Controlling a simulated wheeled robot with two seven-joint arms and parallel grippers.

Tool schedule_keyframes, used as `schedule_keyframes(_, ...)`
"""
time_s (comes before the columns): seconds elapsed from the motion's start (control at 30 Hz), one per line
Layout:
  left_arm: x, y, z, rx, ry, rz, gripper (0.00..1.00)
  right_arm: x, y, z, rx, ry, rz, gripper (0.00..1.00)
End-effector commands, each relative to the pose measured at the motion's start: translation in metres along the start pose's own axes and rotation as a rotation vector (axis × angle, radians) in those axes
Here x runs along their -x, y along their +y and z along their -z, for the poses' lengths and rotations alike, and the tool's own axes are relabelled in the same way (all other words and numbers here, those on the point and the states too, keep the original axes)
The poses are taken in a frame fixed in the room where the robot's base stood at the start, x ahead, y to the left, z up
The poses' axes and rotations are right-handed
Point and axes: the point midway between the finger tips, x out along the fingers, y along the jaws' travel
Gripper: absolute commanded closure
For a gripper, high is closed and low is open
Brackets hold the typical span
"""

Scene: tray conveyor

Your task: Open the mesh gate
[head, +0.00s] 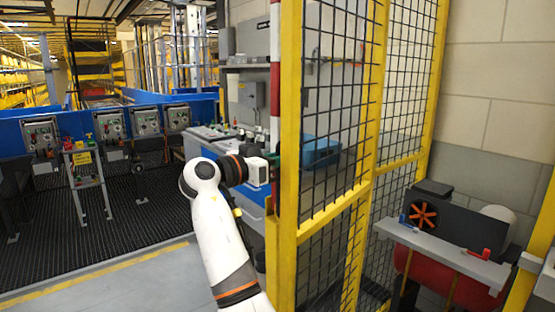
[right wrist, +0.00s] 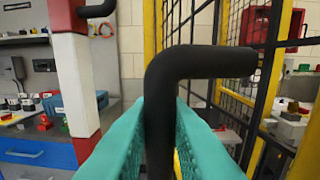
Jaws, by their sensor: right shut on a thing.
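The mesh gate (head: 291,120) has a yellow frame with black wire mesh and stands upright in the middle of the head view. Its mesh also shows at the right of the right wrist view (right wrist: 231,60). A black bent handle (right wrist: 195,62) crosses the right wrist view and turns down between the teal fingers. My right gripper (right wrist: 162,112) is shut on this handle. In the head view my white arm reaches up to the gate's near yellow post, which partly hides the gripper (head: 273,178). I cannot tell from these frames whether the gate stands ajar. My left gripper is not in view.
A red and white post (right wrist: 75,75) stands left of the handle. A blue workbench (right wrist: 38,150) with small items is behind it. A machine with a grey shelf (head: 440,252) stands right of the gate. Grey floor (head: 120,285) is clear at the left front.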

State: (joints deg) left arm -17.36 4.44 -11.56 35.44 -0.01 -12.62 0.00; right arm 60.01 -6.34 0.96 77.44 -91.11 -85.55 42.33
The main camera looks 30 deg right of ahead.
Motion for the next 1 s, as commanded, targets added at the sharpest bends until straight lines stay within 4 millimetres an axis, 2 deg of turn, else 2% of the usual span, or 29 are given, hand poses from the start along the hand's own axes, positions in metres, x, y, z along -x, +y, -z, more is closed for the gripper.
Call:
schedule_keyframes(0.03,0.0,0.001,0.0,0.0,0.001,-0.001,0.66,-0.001,-0.001,0.001,0.0,0.004,0.003,1.0)
schedule_keyframes(0.07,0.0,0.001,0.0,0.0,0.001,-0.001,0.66,-0.001,-0.001,0.001,0.0,0.004,0.003,0.82)
schedule_keyframes(0.1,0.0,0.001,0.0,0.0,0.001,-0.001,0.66,-0.001,-0.001,0.001,0.0,0.004,0.003,0.76)
schedule_keyframes(0.2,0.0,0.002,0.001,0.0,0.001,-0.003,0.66,-0.001,-0.001,0.0,-0.001,0.003,0.003,0.64)
schedule_keyframes(0.47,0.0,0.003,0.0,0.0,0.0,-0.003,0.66,0.0,-0.001,0.0,-0.001,0.001,0.002,0.64)
schedule_keyframes(0.57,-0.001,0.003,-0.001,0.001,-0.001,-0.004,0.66,0.007,0.0,0.0,-0.001,0.001,0.001,0.64)
schedule_keyframes(0.67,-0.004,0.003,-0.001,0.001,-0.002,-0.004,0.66,0.021,0.0,0.001,-0.001,0.002,0.0,0.64)
schedule_keyframes(1.0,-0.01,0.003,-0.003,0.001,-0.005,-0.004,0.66,0.092,0.0,0.001,-0.001,0.002,0.0,0.64)
